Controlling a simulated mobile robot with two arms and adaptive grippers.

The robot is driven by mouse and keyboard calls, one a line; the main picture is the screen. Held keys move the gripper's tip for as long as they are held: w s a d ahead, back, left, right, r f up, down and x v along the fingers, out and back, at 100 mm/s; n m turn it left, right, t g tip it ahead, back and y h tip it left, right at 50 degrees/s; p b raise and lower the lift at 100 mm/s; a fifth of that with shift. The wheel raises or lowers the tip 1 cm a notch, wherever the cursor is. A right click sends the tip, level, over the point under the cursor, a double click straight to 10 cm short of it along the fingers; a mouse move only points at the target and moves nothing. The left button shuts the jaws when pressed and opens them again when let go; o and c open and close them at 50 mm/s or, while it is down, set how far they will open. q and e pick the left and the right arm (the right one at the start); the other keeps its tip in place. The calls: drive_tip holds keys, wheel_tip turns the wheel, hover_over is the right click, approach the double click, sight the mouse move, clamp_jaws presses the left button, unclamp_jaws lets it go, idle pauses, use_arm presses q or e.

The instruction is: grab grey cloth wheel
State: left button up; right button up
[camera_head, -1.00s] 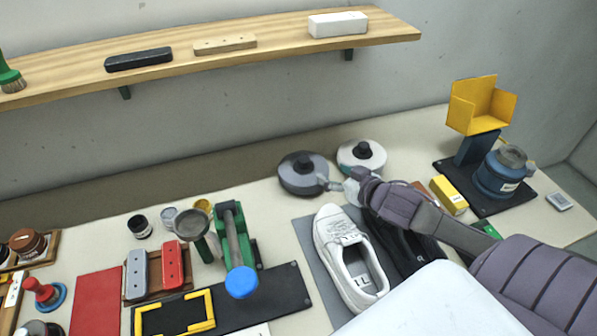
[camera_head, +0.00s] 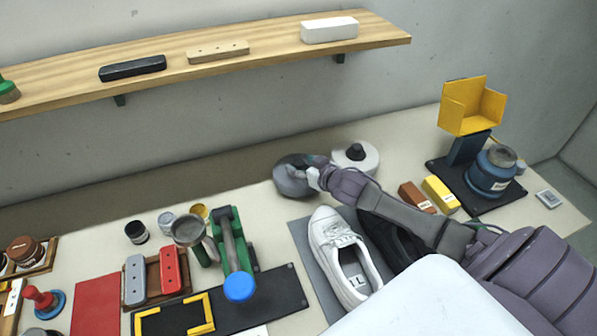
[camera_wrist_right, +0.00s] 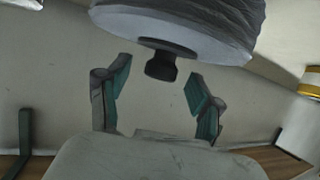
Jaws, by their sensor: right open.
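The grey cloth wheel (camera_head: 291,180) lies on the table near the wall, left of the white cloth wheel (camera_head: 368,158). My right gripper (camera_head: 306,172) is over the grey wheel and hides part of it, including its dark knob. In the right wrist view, the right gripper (camera_wrist_right: 158,92) is open. The grey wheel (camera_wrist_right: 190,30) fills the top of that view, and its dark knob (camera_wrist_right: 161,66) stands between the two fingertips, with gaps on both sides. My left gripper is not in view.
A white shoe (camera_head: 340,250) and a black shoe (camera_head: 385,236) are on a grey mat in front of the wheels. Brown and yellow blocks (camera_head: 440,194) and a blue pot (camera_head: 490,175) are to the right. A wooden shelf (camera_head: 215,62) is above.

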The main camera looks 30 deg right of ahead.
drive_tip(key=shift+x, duration=1.35)
drive_tip(key=shift+s, duration=0.1)
drive_tip(key=shift+c, duration=0.4)
clamp_jaws()
